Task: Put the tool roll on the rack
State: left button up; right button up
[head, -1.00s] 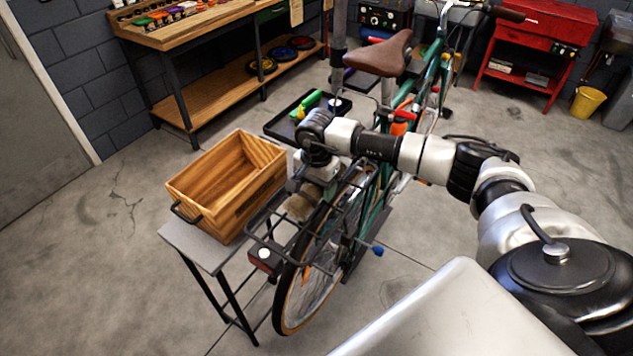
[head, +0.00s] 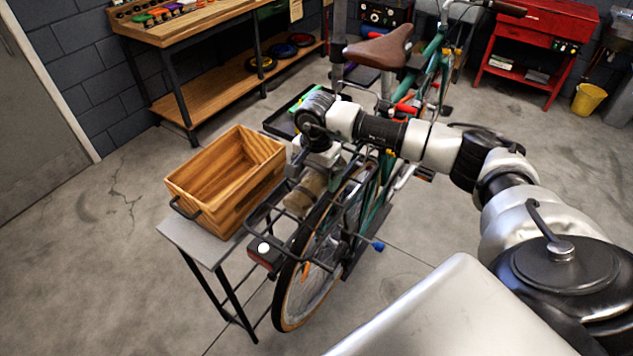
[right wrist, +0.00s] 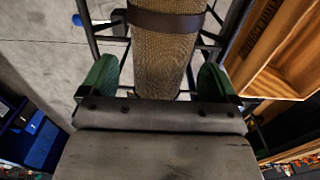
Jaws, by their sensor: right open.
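The tool roll (head: 304,194) is a tan canvas roll with a dark brown strap. In the head view it lies on the black rear rack (head: 322,237) of the green bike, over the wheel. In the right wrist view the roll (right wrist: 163,62) lies lengthwise between the rack's side rails (right wrist: 92,36). My right gripper (head: 318,172) is above the roll, its fingertips hard to make out in the head view. In the right wrist view its green finger pads (right wrist: 158,80) stand apart on either side of the roll, with gaps showing. My left gripper is not in view.
A wooden crate (head: 243,208) stands on a small grey table (head: 178,232) left of the rack. A black tray (head: 277,123) is behind my right wrist. The saddle (head: 380,48) rises beyond my arm. Open floor lies to the left.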

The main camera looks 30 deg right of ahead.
aim_at(316, 176)
notch_tip(316, 176, up, 9)
jog(key=b, duration=0.3)
jog(key=shift+r, duration=0.3)
